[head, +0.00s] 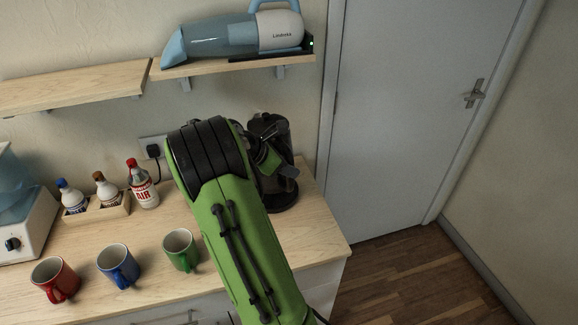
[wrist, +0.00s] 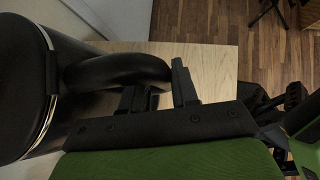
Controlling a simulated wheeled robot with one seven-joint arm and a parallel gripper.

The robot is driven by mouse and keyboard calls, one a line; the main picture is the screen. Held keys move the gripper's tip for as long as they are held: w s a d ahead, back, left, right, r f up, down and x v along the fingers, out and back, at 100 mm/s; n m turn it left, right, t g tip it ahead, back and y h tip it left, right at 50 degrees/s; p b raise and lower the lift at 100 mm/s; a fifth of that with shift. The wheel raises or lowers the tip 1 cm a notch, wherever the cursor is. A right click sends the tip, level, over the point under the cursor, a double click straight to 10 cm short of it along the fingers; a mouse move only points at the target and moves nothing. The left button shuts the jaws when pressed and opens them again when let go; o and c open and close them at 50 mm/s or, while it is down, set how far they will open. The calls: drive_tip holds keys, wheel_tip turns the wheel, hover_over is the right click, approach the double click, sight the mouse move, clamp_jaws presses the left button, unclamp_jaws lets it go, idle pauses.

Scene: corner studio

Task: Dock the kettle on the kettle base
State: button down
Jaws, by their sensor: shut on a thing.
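The dark kettle (head: 273,133) stands upright at the right end of the wooden counter, partly hidden behind my arm in the head view. In the wrist view its black body and lid (wrist: 22,75) with a shiny metal rim fill the left side, and its curved black handle (wrist: 115,70) reaches toward the fingers. My gripper (wrist: 160,95) is shut on the kettle's handle; it also shows in the head view (head: 270,160). A dark round base (head: 283,203) shows under the kettle. I cannot tell whether the kettle is fully seated on it.
Red (head: 55,279), blue (head: 118,265) and green (head: 181,250) mugs stand along the counter (head: 215,295). A small wooden tray (head: 97,212) of bottles and a red-capped bottle (head: 142,184) are behind them. A shelf (head: 215,67) holds a handheld vacuum (head: 235,38). The counter ends just right of the kettle.

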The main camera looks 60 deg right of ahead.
drive_tip(key=shift+d+f+b, duration=0.1)
drive_tip(key=shift+f+b, duration=2.3)
drive_tip(key=shift+b, duration=0.45)
drive_tip(key=shift+r+p, duration=0.1)
drive_tip(key=shift+p, duration=1.1)
drive_tip(key=shift+f, duration=0.7)
drive_tip(key=c, duration=1.1)
unclamp_jaws()
drive_tip(key=shift+c, duration=0.2)
drive_tip(key=shift+a+f, duration=0.1)
drive_tip(key=shift+a, duration=0.2)
wheel_tip(320, 180, up, 2)
drive_tip(key=a+p, duration=0.1)
drive_tip(key=p, duration=1)
approach(287, 186)
drive_tip(key=shift+w+a+r, duration=0.1)
drive_tip(key=shift+w+r, duration=0.25)
